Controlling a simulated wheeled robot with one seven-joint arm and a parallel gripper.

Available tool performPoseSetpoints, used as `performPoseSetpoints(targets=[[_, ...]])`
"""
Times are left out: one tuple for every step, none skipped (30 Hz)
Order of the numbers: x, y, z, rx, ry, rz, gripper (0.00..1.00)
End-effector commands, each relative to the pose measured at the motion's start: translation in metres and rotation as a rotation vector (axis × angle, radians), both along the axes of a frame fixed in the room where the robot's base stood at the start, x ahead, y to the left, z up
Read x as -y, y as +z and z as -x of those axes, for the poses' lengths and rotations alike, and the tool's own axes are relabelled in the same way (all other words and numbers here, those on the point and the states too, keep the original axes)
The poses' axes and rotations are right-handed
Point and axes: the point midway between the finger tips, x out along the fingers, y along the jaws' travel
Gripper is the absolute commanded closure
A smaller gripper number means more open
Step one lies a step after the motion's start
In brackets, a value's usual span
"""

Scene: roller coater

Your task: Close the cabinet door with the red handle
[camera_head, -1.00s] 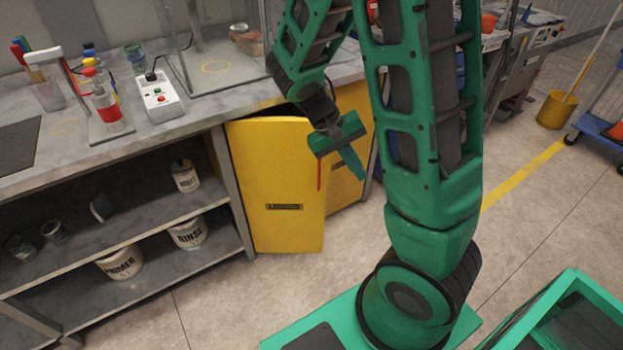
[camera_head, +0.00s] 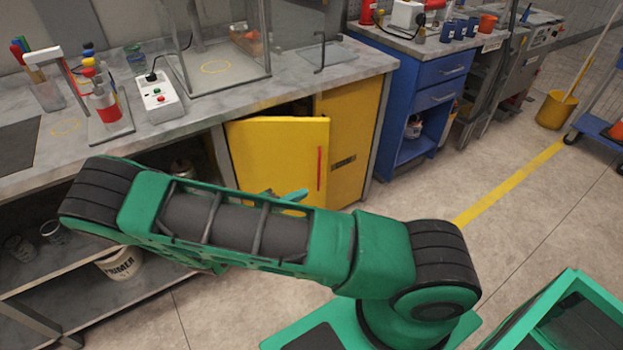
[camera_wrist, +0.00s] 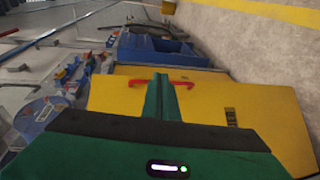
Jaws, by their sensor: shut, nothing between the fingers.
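The yellow cabinet door (camera_head: 275,150) stands ajar under the grey counter, with a dark gap above it. Its red handle (camera_head: 319,168) is upright near its right edge. My gripper (camera_head: 292,195) is partly hidden behind my arm, with its green fingers in front of the door, left of and below the handle. In the wrist view, my gripper (camera_wrist: 163,100) is shut and empty over the yellow door (camera_wrist: 255,105). The red handle (camera_wrist: 180,82) shows behind the fingertips. I cannot tell whether they touch the door. My arm hides the door's lower part.
A second yellow panel (camera_head: 350,140) is right of the door, then a blue drawer cabinet (camera_head: 432,85). Open shelves with a white bucket (camera_head: 118,262) are at left, partly behind my arm. The grey counter (camera_head: 350,72) overhangs the door.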

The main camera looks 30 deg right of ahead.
Motion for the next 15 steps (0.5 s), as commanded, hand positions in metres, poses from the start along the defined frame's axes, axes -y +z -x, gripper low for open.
performPoseSetpoints(targets=[[-0.007,-0.008,-0.003,0.003,0.048,0.039,1.0],[-0.011,-0.012,-0.004,0.007,0.072,0.058,1.0],[-0.015,-0.016,-0.007,0.012,0.103,0.08,1.0],[-0.018,-0.018,-0.008,0.016,0.124,0.096,1.0],[-0.021,-0.021,-0.01,0.019,0.144,0.109,1.0],[-0.024,-0.024,-0.011,0.024,0.166,0.123,1.0],[-0.026,-0.025,-0.012,0.027,0.179,0.134,1.0],[-0.029,-0.027,-0.013,0.031,0.192,0.142,1.0],[-0.03,-0.028,-0.014,0.034,0.204,0.151,1.0],[-0.031,-0.029,-0.014,0.035,0.21,0.156,1.0],[-0.032,-0.03,-0.015,0.036,0.216,0.159,1.0],[-0.031,-0.03,-0.015,0.037,0.22,0.161,1.0],[-0.031,-0.031,-0.016,0.038,0.222,0.163,1.0],[-0.029,-0.031,-0.017,0.038,0.224,0.163,1.0],[-0.026,-0.031,-0.019,0.038,0.224,0.164,1.0]])
